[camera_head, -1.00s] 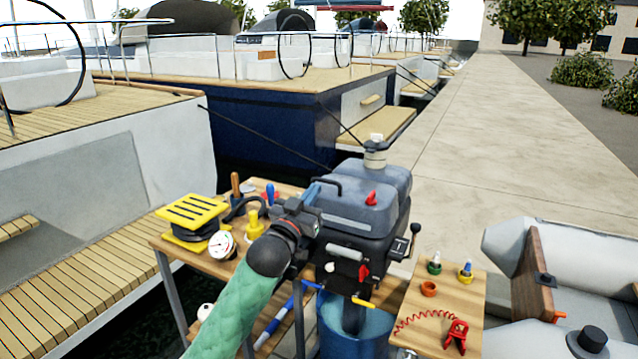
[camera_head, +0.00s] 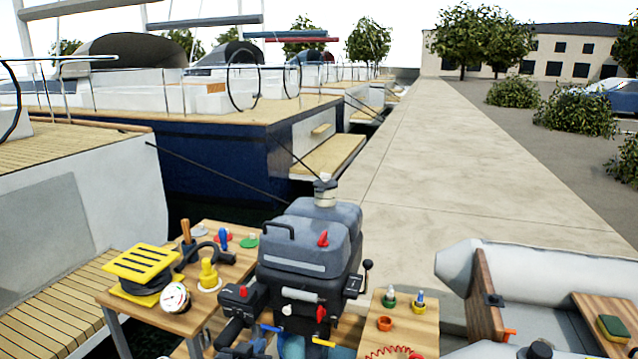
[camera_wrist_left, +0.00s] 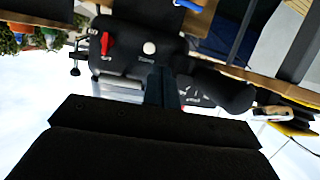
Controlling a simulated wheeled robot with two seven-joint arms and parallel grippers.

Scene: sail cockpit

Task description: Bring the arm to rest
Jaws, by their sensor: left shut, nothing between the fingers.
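My left gripper (camera_wrist_left: 162,88) shows in the left wrist view as dark fingers shut together with nothing between them, pointing toward the front of the outboard motor (camera_wrist_left: 130,45). In the head view only a dark bit of that gripper (camera_head: 242,351) shows at the bottom edge, below the motor's black tiller handle (camera_head: 236,328). The outboard motor (camera_head: 308,240) stands upright, grey and black with red levers. I cannot tell exactly how far the fingers are from it. My right gripper is in neither view.
A wooden bench (camera_head: 112,299) at left holds a yellow cable reel (camera_head: 142,264), a white gauge (camera_head: 174,297) and tools. A side shelf (camera_head: 412,320) holds small coloured pots. A grey dinghy (camera_head: 462,262) lies at right, with moored boats and a clear quay (camera_head: 440,170) behind.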

